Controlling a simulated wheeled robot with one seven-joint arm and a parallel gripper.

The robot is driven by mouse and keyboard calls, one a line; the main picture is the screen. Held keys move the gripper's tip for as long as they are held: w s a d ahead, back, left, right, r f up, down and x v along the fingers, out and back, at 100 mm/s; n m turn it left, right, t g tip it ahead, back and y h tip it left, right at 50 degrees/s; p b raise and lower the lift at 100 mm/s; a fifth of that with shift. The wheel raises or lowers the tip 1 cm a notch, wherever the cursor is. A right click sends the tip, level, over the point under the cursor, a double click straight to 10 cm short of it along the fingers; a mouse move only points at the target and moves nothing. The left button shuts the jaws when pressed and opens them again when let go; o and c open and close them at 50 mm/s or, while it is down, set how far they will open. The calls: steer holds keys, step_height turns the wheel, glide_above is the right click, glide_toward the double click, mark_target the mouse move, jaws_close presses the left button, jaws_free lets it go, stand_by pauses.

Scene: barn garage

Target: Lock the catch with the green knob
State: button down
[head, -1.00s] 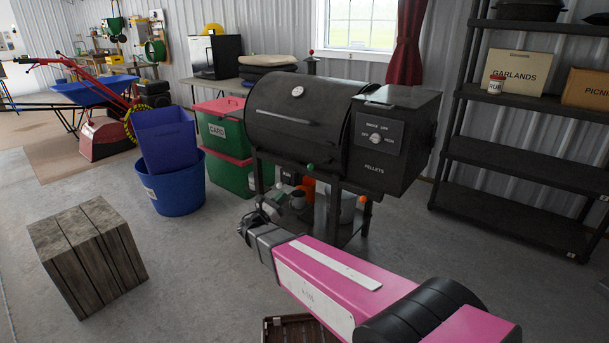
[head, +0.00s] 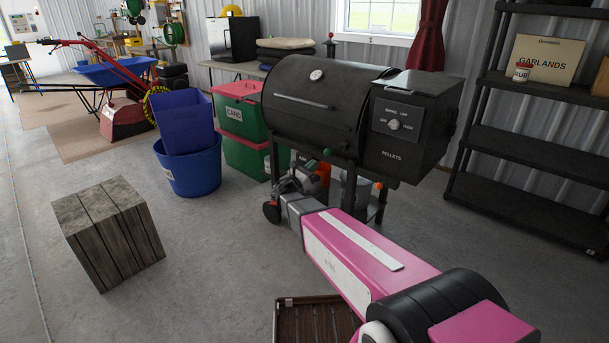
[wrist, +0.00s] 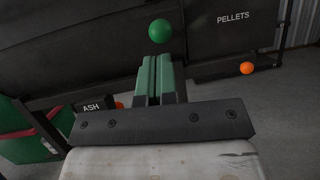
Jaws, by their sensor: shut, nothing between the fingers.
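The green knob (head: 327,152) is a small ball low on the front of the black pellet grill (head: 318,125). In the wrist view the green knob (wrist: 160,31) shows just beyond the fingertips of my gripper (wrist: 161,60), almost in line with them. The two grey-green fingers are together and hold nothing. Whether they touch the knob cannot be told. The rest of the catch cannot be made out. An orange knob (wrist: 247,68) sits lower right, under the PELLETS box; it also shows in the head view (head: 378,186).
Objects under the grill include a part labelled ASH (wrist: 92,106). Red-lidded green bins (head: 240,155) and a blue tub (head: 190,175) stand left of the grill. A wooden block (head: 108,232) is on the floor at left. A black shelf (head: 525,195) stands at right.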

mark_target(326, 150)
steer(key=shift+x, duration=2.45)
steer(key=shift+r, duration=0.1)
steer(key=shift+r+g+y, duration=0.4)
steer(key=shift+r, duration=0.3)
steer(key=r+g+y, duration=0.1)
steer(key=r, duration=0.1)
steer(key=w+d+r+g+y, duration=0.1)
steer(key=r+y, duration=0.1)
steer(key=w+d+r+g+y, duration=0.1)
steer(key=r, duration=0.1)
steer(key=shift+r+n+y, duration=0.3)
steer(key=shift+r+n, duration=0.1)
steer(key=w+d+r+g+y, duration=0.4)
steer(key=shift+r+n+y, duration=0.2)
steer(key=shift+n+y, duration=0.1)
steer(key=shift+y, duration=0.1)
steer(key=shift+w+d, duration=0.1)
steer(key=shift+r, duration=0.8)
